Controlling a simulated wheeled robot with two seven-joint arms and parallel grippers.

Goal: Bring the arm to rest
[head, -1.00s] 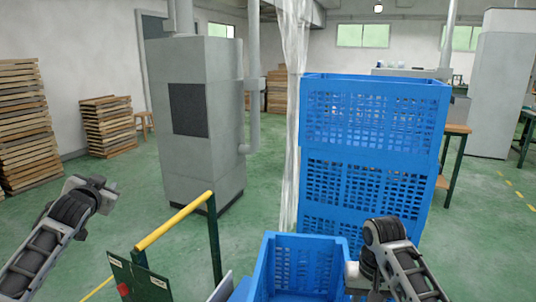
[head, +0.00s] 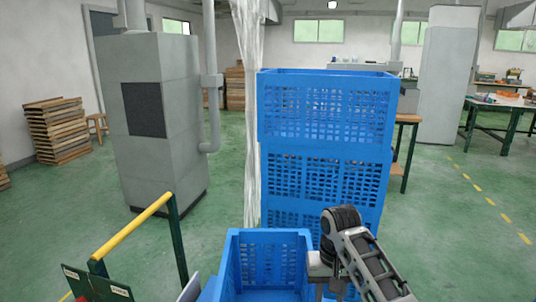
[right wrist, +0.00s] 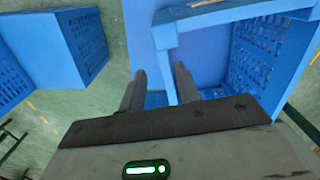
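My right arm (head: 345,240) reaches in from the lower right, in front of the blue crates. Its gripper tips cannot be made out in the head view. In the right wrist view my right gripper (right wrist: 158,82) has its two dark fingers apart, with nothing held between them. The fingers point toward an open blue crate (right wrist: 232,28) and overlap its near-left wall in the picture; I cannot tell whether they touch it. My left arm and gripper are in neither current view.
An open blue crate (head: 230,262) stands close in front, beside my right arm. A tall stack of blue crates (head: 325,110) rises behind it. A yellow rail (head: 130,232) on green posts is at the lower left.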

